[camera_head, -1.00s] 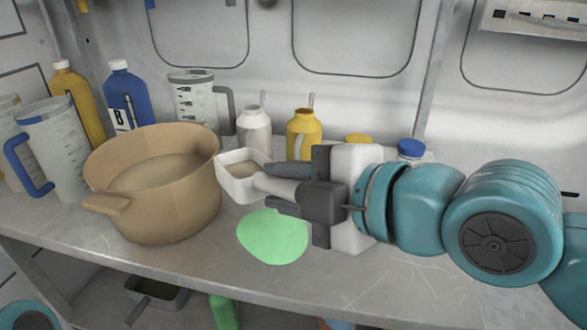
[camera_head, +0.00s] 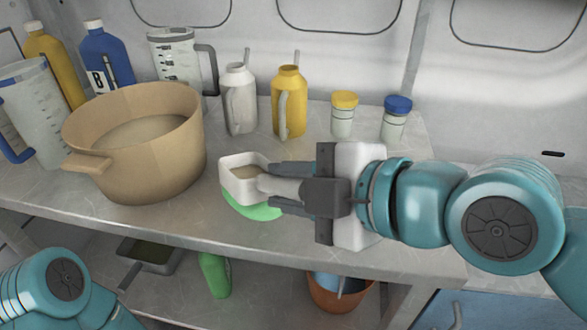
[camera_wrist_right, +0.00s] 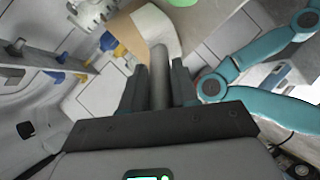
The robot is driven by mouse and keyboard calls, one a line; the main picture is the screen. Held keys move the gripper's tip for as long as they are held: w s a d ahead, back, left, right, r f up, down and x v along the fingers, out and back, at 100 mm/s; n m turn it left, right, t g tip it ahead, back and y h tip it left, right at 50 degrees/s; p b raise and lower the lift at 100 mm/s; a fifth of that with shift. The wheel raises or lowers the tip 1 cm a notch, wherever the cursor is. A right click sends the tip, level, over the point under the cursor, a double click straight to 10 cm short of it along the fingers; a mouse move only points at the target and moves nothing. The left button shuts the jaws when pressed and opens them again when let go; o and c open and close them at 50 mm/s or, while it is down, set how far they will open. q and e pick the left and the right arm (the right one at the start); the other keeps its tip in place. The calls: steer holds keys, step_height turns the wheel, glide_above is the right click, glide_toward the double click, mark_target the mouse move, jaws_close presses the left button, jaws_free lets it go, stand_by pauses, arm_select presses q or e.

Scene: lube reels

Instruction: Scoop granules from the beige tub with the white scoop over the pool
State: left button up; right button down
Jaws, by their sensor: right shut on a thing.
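The beige tub (camera_head: 180,168) stands on the shelf at the left in the head view, with granules (camera_head: 138,130) inside. My right gripper (camera_head: 285,190) is shut on the handle of the white scoop (camera_head: 238,188). The scoop holds beige granules (camera_head: 246,173) and appears held level above the green pool (camera_head: 254,210), hiding part of it. My left gripper is out of view; only a left arm link shows at the lower left.
A white bottle (camera_head: 239,100), a yellow bottle (camera_head: 289,103) and two small jars (camera_head: 344,116) stand behind the scoop. A clear jug (camera_head: 178,62) and a blue bottle (camera_head: 107,58) stand behind the tub. Below the shelf are a green bottle (camera_head: 214,274) and an orange bucket (camera_head: 335,295).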

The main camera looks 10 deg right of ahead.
steer(key=w+d+r+m+g+p, duration=0.1)
steer(key=w+r+m+g+p, duration=0.6)
steer(key=p, duration=1.9)
steer(key=w+d+f+m+g+y+p, duration=0.2)
steer(key=w+g+p, duration=0.6)
steer(key=w+p, duration=0.2)
steer(key=shift+w+d+f+m, duration=0.15)
steer(key=shift+w+f+m, duration=0.25)
steer(key=shift+w, duration=0.45)
steer(key=shift+w, duration=0.1)
